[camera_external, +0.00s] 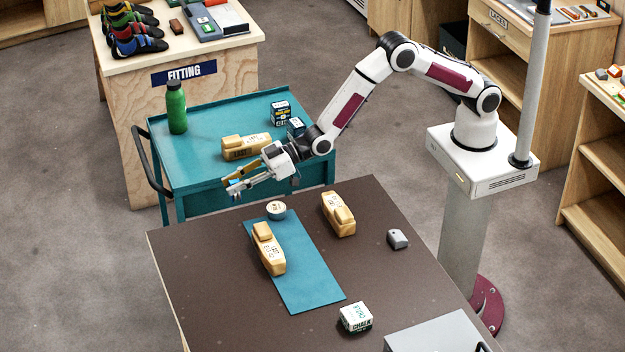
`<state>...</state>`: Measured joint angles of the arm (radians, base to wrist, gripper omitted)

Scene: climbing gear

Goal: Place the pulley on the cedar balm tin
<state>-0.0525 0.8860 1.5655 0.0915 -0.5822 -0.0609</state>
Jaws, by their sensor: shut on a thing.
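My gripper (233,186) is shut on a small blue and orange thing that looks like the pulley (236,182). The fingers hide much of it. It is held in the air near the front edge of the teal cart, left of and higher in the picture than the tin. A small round tin with a pale lid, which looks like the cedar balm tin (276,210), stands on the brown table at the far end of the blue mat. Its top is bare, and the gripper is apart from it. Its lettering is too small to read.
On the brown table (200,270) a wooden last (268,250) lies on the blue mat (309,290), close to the tin. Another last (339,215), a grey block (398,239) and a chalk box (355,317) lie to the right. The cart (200,180) holds a green bottle (176,107).

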